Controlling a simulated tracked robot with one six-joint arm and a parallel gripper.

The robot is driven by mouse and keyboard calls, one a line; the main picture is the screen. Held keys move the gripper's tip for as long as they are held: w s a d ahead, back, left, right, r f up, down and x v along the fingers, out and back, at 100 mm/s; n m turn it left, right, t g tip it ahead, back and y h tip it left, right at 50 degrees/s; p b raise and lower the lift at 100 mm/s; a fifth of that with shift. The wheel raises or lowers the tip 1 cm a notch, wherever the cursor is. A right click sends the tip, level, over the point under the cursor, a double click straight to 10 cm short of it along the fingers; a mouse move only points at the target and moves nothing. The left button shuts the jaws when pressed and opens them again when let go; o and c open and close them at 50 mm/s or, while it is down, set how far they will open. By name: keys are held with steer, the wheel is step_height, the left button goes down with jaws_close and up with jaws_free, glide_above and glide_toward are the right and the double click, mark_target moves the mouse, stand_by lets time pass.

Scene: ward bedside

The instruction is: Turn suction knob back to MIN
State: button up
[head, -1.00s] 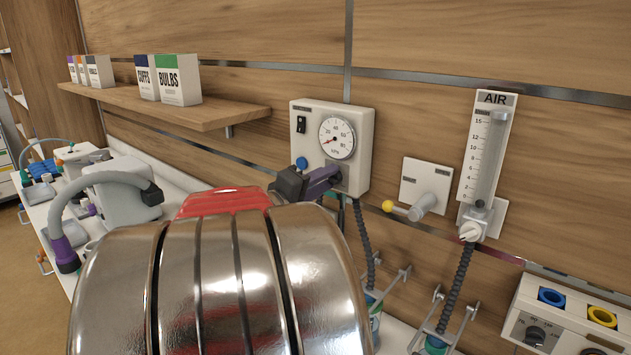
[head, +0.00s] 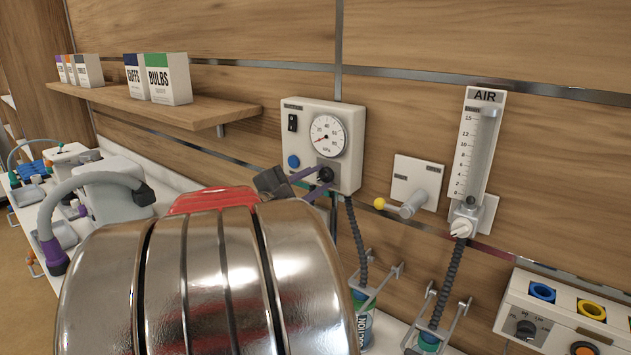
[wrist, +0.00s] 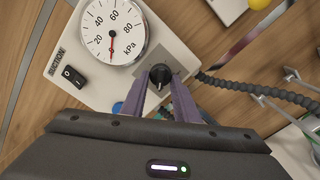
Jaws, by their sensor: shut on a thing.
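The white suction unit (head: 349,135) is on the wall at centre, with a round kPa gauge (head: 328,136). In the wrist view its gauge (wrist: 112,28) has the red needle near the low end of the scale. The black suction knob (wrist: 160,75) sits below the gauge, with a pale mark on its face; MIN lettering is not readable. My gripper (head: 322,182) has its two purple fingers on either side of the knob, shut on it. In the wrist view the fingertips (wrist: 161,82) flank the knob.
A black rocker switch (head: 292,123) and blue button (head: 293,161) are on the unit. A yellow-tipped lever outlet (head: 410,204) and the AIR flowmeter (head: 476,150) are to the right. A shelf with boxes (head: 167,79) is at left. Ribbed hoses hang below.

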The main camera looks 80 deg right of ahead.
steer(key=shift+w+f+n, duration=0.1)
steer(key=shift+f+n, duration=0.1)
steer(key=shift+n, duration=0.9)
steer(key=o, duration=0.7)
steer(key=shift+d, duration=0.1)
steer(key=o, duration=0.3)
steer(key=shift+o, duration=0.2)
steer(key=shift+r, duration=0.1)
steer(key=v, duration=1.4)
